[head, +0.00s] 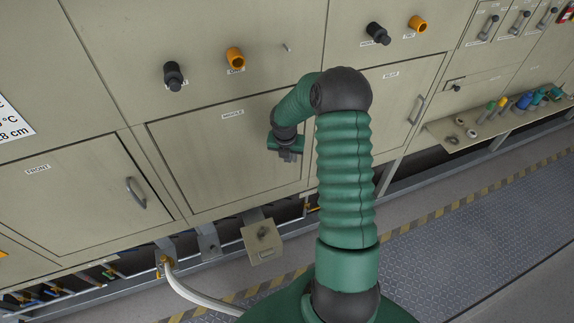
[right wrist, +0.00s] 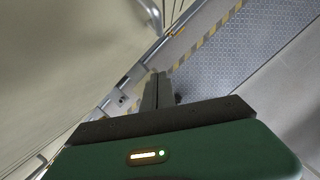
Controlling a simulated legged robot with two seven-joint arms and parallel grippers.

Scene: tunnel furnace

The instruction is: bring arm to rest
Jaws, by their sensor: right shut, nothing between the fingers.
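My right arm (head: 345,180) is green with dark joints. It rises from the bottom middle of the head view, bends at a dark elbow and reaches left toward the furnace front. My right gripper (head: 289,154) is small and dark in front of the middle door panel (head: 215,165). In the right wrist view its dark fingers (right wrist: 157,92) are together with nothing between them, pointing down past the furnace side to the floor. I cannot tell whether it touches the panel. My left gripper is not in view.
The beige furnace front has black and orange knobs (head: 235,58) and a front door with a handle (head: 136,192). A small box (head: 262,242) juts out low, near a white hose (head: 190,290). A shelf of coloured fittings (head: 495,115) is at right. The grated walkway (head: 470,230) is clear.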

